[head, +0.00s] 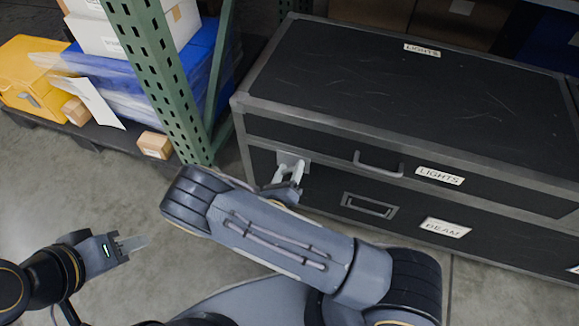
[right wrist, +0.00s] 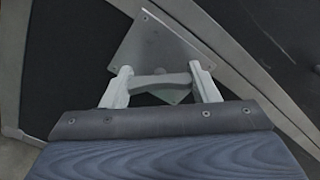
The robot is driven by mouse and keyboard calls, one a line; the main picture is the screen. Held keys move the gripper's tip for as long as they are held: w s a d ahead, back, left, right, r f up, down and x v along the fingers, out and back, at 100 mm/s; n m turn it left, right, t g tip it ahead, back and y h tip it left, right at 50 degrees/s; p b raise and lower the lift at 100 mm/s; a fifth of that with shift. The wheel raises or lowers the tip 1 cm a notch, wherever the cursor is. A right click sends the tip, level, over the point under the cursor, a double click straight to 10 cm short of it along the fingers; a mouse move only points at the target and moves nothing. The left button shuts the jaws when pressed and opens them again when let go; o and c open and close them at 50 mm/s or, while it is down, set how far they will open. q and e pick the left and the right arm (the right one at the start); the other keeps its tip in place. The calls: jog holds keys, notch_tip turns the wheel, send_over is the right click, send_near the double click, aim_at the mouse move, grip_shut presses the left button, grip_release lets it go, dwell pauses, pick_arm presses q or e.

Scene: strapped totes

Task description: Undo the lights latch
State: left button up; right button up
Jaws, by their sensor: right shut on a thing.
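The black case with metal edging (head: 400,85) carries LIGHTS labels on its lid and upper front. Its latch is a metal plate (head: 291,159) near the front left corner; the plate (right wrist: 160,52) also shows in the right wrist view. My right gripper (head: 288,172) is at this plate, and in the right wrist view its two fingers (right wrist: 162,85) are closed on the grey latch handle (right wrist: 160,82) between them. The fingers and my arm partly hide the latch in the head view. My left gripper (head: 133,243) is over the floor at the lower left, with its fingers seen nearly edge-on and nothing visible in them.
A lower case section with a BEAM label (head: 446,227) sits under the LIGHTS one. A green perforated rack post (head: 160,80) stands close left of the case. A small cardboard box (head: 155,145) is beside the post. The floor at left is clear.

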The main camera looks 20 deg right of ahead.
jog(key=n+p, duration=0.2)
jog(key=n, duration=0.3)
jog(key=shift+n, duration=0.3)
jog(key=shift+f+n+p, duration=0.1)
jog(key=shift+n+p, duration=0.4)
jog(key=shift+n, duration=1.6)
jog(key=o, duration=1)
jog(key=p+v, duration=0.1)
jog(key=v, duration=0.7)
jog(key=shift+w, duration=0.1)
